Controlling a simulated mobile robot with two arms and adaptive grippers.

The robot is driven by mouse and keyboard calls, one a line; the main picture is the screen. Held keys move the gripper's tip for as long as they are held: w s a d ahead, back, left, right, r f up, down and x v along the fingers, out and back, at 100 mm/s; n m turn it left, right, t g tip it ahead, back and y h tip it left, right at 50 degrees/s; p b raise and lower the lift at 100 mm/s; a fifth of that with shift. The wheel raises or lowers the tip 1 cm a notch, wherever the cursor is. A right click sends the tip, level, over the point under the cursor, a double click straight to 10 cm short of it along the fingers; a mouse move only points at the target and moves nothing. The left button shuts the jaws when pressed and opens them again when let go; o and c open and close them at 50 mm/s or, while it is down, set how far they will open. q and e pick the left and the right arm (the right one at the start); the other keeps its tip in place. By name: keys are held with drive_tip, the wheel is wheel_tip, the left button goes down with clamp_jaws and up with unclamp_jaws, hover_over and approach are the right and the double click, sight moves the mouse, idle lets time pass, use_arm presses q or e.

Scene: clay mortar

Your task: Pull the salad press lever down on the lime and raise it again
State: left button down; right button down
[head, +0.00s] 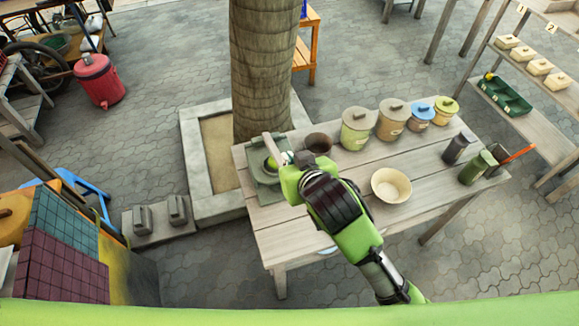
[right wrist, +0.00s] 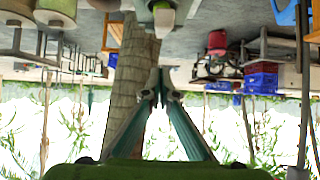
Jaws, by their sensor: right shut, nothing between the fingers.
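The salad press (head: 262,186) is a grey-green device at the left end of the wooden table. Its pale lever (head: 271,147) stands raised and tilted at the top. The green lime (head: 272,163) shows in the press, under the lever. My right gripper (head: 287,158) is just right of the press, close to the lever; I cannot tell whether they touch. My arm hides part of the press. In the right wrist view its two fingers (right wrist: 160,88) meet at the tips, shut and empty. My left gripper is out of view.
The wooden table (head: 290,238) also holds a dark brown bowl (head: 319,142), a cream bowl (head: 391,185), several lidded canisters (head: 355,130) at the back and dark green cups (head: 476,168) at the right. A tree trunk (head: 263,70) rises behind the press. The table's front left is clear.

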drive_tip(key=f, duration=0.2)
drive_tip(key=f+p, duration=0.1)
drive_tip(key=shift+w+f, duration=0.15)
drive_tip(key=shift+w, duration=0.15)
drive_tip(key=shift+s+f, duration=0.35)
drive_tip(key=shift+f, duration=0.35)
drive_tip(key=shift+w+f, duration=0.1)
